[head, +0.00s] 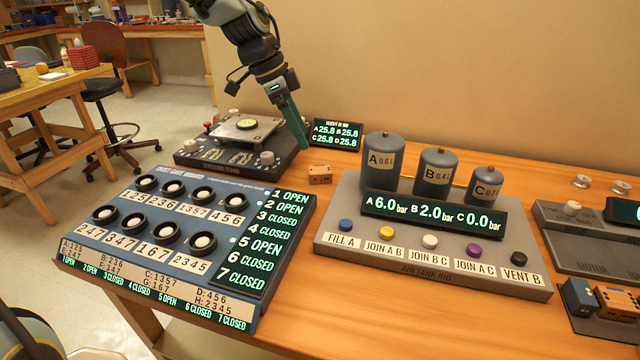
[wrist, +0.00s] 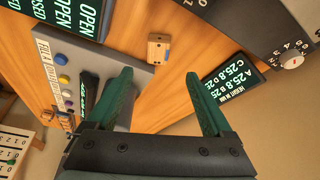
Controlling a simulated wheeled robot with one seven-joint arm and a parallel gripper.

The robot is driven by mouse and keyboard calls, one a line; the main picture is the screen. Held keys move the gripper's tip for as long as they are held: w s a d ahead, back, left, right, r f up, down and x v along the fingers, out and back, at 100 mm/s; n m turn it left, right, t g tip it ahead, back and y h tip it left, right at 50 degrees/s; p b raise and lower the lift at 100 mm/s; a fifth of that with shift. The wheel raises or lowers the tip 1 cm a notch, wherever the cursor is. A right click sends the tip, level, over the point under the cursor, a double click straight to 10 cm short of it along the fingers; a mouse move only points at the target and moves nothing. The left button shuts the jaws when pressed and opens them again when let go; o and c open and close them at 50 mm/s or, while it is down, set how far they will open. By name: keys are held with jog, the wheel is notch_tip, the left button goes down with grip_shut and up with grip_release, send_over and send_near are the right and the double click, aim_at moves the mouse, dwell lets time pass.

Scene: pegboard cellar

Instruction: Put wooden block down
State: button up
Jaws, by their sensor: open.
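The wooden block (head: 320,174) is a small light-brown block with dark marks. It sits on the wooden table between the levelling stand and the air tank rig. In the wrist view the block (wrist: 158,48) lies beyond the fingertips, apart from both. My gripper (head: 297,140) has green fingers and points down above the table, behind and left of the block. In the wrist view my gripper (wrist: 160,75) is open, with nothing between its fingers.
The levelling stand (head: 190,157) is left of the block, and a height display (head: 336,134) stands behind it. The air tank rig (head: 340,243) is to the right. The dust gate board (head: 150,268) lies in front. Bare table (head: 312,210) shows around the block.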

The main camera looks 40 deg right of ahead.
send_over(319, 169)
jog(key=w+a, duration=0.1)
jog(key=a, duration=0.1)
jog(key=f, duration=0.2)
jog(key=f+p, duration=0.1)
jog(key=f, duration=0.1)
jog(key=shift+w+d+f, duration=0.1)
jog(key=shift+w+d, duration=0.05)
jog(key=shift+w, duration=0.05)
jog(key=p+x, duration=0.1)
jog(key=x, duration=0.3)
jog(key=shift+s+f+p, duration=0.15)
jog(key=shift+f+p, duration=0.2)
jog(key=shift+f, duration=0.55)
grip_shut()
